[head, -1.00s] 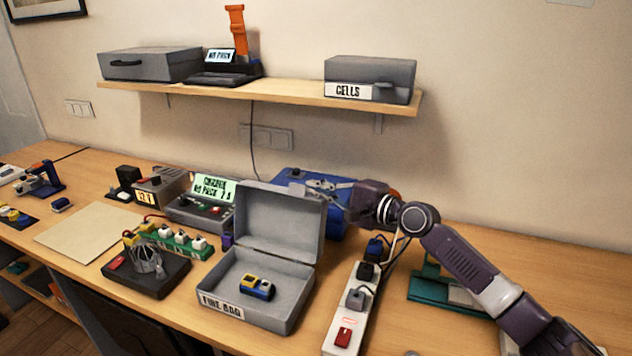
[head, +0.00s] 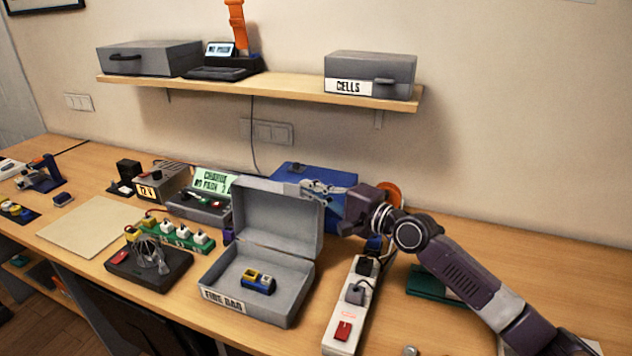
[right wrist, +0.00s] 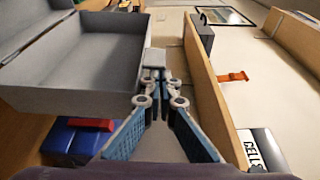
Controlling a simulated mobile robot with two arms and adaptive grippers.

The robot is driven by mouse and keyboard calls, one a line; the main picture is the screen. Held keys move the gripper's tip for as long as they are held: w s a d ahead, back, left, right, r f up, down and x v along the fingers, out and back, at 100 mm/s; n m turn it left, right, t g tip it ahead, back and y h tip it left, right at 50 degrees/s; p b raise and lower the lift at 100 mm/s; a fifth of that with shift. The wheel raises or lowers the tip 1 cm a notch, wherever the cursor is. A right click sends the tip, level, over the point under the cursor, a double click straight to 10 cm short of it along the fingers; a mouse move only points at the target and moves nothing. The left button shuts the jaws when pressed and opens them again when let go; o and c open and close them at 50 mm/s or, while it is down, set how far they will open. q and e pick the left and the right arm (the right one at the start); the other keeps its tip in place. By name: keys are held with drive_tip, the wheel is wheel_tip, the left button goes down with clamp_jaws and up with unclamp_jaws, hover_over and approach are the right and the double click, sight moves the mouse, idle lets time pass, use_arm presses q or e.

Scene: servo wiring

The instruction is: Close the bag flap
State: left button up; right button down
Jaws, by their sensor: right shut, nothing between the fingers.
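The bag is a grey box labelled "FIRE BAG" (head: 222,301) on the table, with its flap (head: 277,222) standing open and upright at the back. A small yellow and blue pack (head: 258,281) lies inside. My right gripper (head: 304,187) is shut and empty at the flap's upper right edge. In the right wrist view, the shut fingers (right wrist: 154,76) are beside the grey flap (right wrist: 80,62), in front of a small grey tab (right wrist: 154,57). I cannot tell whether they touch it. My left gripper is not in view.
A blue box (head: 338,211) stands behind the flap, under my right gripper. A white power strip (head: 345,318) lies right of the bag. A dark tray (head: 150,268) and a green strip (head: 180,238) are to its left. The shelf (head: 290,97) hangs above.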

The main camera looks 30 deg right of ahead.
drive_tip(key=s+a+f+n+t+y+b, duration=0.1)
drive_tip(key=s+a+f+n+y+b, duration=0.1)
drive_tip(key=s+a+f+n+b, duration=0.2)
drive_tip(key=s+a+f+n+t+y+b, duration=0.1)
drive_tip(key=s+a+f+n+b, duration=0.3)
drive_tip(key=s+a+n, duration=0.4)
drive_tip(key=shift+a+f+n+y+b, duration=0.3)
drive_tip(key=shift+a+n+y+b, duration=0.3)
drive_tip(key=shift+a+n, duration=1)
drive_tip(key=shift+a, duration=0.15)
